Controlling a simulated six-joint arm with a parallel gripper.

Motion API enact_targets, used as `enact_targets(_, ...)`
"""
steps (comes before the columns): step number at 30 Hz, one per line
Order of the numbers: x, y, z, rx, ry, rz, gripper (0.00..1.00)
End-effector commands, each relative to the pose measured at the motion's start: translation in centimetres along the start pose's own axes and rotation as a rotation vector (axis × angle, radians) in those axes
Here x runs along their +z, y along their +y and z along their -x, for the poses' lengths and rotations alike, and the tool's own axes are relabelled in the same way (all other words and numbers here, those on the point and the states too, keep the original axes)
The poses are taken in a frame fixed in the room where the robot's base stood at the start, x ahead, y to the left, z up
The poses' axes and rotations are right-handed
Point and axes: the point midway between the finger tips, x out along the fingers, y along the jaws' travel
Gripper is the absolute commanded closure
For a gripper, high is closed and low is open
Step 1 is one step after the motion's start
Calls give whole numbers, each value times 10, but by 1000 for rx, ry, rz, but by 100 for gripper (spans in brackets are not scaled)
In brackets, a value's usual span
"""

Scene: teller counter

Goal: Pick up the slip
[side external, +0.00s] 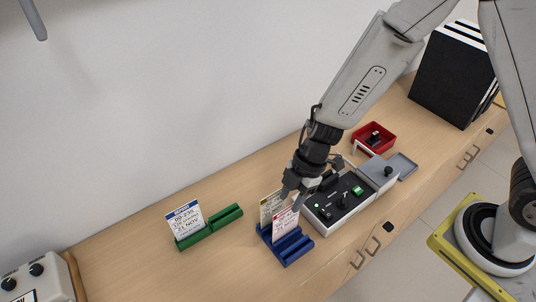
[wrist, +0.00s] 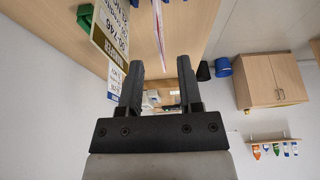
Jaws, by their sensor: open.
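Three printed slips stand upright in slotted holders. In the side view, a slip with a red-pink header (side external: 284,224) and a slip with a tan header (side external: 270,206) stand in the blue holder (side external: 291,247). A slip with a blue header (side external: 186,221) stands in the green holder (side external: 211,228). My gripper (side external: 293,198) is open at the top of the red-pink slip. In the wrist view, a thin pinkish slip edge (wrist: 158,28) lies in line with the gap between my open fingers (wrist: 159,72). The tan slip (wrist: 108,38) is beside the left finger. Contact cannot be told.
A grey control box (side external: 345,205) with knobs and a green button is close on the right of the blue holder. A red tray (side external: 374,137) and a black binder (side external: 449,77) stand farther right. The wooden counter (side external: 130,250) is clear left of the green holder.

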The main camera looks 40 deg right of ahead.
Motion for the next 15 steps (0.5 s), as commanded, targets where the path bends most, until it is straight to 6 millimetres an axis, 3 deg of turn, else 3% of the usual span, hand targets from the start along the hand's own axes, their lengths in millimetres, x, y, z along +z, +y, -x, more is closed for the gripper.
enact_targets(8, 0, -1, -6, -2, 0, -1, 54)
enact_targets(15, 1, -2, -27, -3, -1, -1, 54)
